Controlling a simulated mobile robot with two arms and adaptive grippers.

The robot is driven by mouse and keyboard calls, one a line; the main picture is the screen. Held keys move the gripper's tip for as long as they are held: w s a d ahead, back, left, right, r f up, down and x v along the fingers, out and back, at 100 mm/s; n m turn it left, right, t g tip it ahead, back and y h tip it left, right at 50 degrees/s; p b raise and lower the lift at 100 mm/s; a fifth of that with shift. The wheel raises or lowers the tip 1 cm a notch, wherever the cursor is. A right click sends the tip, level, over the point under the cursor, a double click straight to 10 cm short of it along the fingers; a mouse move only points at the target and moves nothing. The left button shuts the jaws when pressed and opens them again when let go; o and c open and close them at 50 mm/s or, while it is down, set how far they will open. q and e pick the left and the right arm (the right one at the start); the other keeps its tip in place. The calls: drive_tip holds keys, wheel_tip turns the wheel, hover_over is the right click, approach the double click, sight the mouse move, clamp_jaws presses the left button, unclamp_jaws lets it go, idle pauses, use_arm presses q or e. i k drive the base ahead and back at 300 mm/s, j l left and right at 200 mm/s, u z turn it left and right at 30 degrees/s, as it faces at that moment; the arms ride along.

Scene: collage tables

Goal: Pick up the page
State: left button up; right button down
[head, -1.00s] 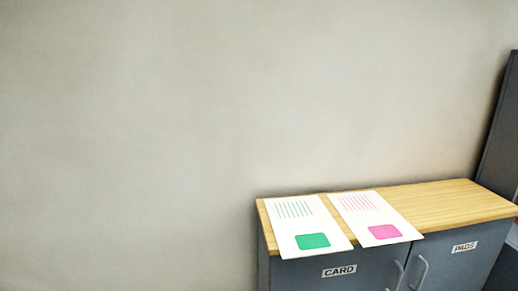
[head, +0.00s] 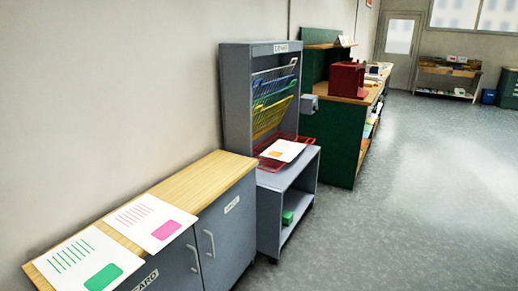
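A white page with green lines and a green block (head: 80,262) lies on the wooden top of a grey cabinet at the lower left. A white page with pink lines and a pink block (head: 150,222) lies beside it, to the right. Both hang a little over the cabinet's front edge. Another white page with an orange block (head: 283,150) lies on a red wire tray of the grey rack. I cannot tell which page the task means. Neither of my grippers is in view.
The grey cabinet (head: 228,232) has two doors with handles. The grey rack (head: 234,95) holds yellow, green and blue wire shelves, with a green box (head: 288,217) below. A green bench (head: 340,150) carries a dark red box (head: 347,79). Open grey floor (head: 420,190) lies to the right.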

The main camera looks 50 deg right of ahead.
sight(285, 151)
drive_tip(key=z, duration=1.85)
drive_tip(key=i+l+z, duration=0.3)
drive_tip(key=i, duration=0.4)
drive_tip(key=i+l+z, duration=0.25)
drive_tip(key=i, duration=0.5)
drive_tip(key=i+z, duration=0.3)
drive_tip(key=i, duration=0.45)
drive_tip(key=i+l+u, duration=0.1)
drive_tip(key=i+u, duration=0.3)
drive_tip(key=i+l+u, duration=0.25)
drive_tip(key=i+u, duration=0.15)
drive_tip(key=i+l+u, duration=0.4)
drive_tip(key=i, duration=0.15)
